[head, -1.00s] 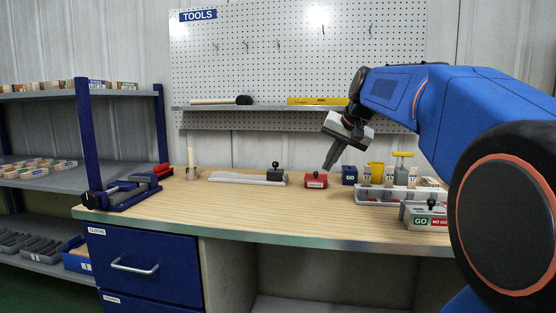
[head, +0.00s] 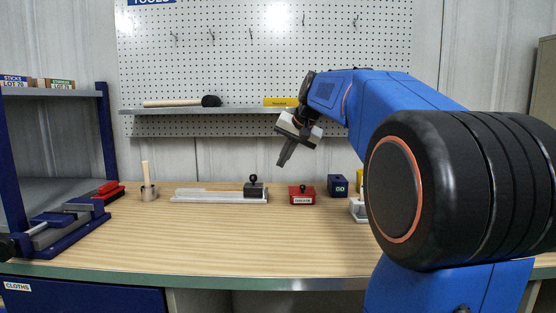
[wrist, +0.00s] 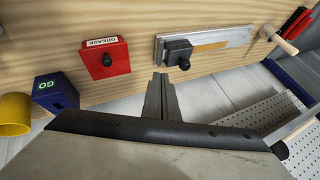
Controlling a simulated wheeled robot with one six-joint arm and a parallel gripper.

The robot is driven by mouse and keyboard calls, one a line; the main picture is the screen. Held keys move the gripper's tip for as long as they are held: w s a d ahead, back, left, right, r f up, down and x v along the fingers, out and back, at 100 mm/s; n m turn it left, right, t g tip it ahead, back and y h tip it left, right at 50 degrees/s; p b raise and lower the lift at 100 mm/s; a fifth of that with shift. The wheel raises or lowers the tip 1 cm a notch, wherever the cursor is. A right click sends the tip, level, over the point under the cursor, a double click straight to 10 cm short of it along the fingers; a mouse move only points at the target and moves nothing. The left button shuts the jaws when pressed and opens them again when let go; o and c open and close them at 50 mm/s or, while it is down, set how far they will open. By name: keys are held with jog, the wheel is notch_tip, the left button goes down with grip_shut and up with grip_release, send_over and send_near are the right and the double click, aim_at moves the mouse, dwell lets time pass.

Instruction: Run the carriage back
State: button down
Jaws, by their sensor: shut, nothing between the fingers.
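The carriage is a small black block with a round knob (head: 253,188). It sits at the right end of a long pale metal track (head: 205,195) lying on the bench. In the wrist view the carriage (wrist: 178,52) is at the near-left end of the track (wrist: 235,38), with a tan strip on the track beside it. My gripper (head: 281,164) is shut and empty. In the head view it is above the bench, up and right of the carriage. In the wrist view its fingertips (wrist: 160,76) show just below the carriage, apart from it.
A red box labelled GREASE (head: 302,195) and a blue GO block (head: 338,186) stand right of the track. The front of the bench (head: 220,238) is clear.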

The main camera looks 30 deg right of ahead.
send_near(258, 184)
notch_tip(258, 184, down, 3)
jog(key=d, duration=0.3)
jog(key=shift+w+a+f, duration=0.1)
jog(key=shift+w+a, duration=0.85)
jog(key=shift+a, duration=0.1)
jog(key=shift+w+a, duration=0.3)
jog(key=shift+w, duration=0.05)
jog(key=w+a, duration=0.4)
jog(key=a, duration=0.2)
jog(key=w+a, duration=0.5)
jog(key=a, duration=0.2)
jog(key=w+a, duration=0.4)
jog(key=a, duration=0.3)
jog(key=shift+w, duration=0.25)
jog(key=shift+s+d, duration=0.1)
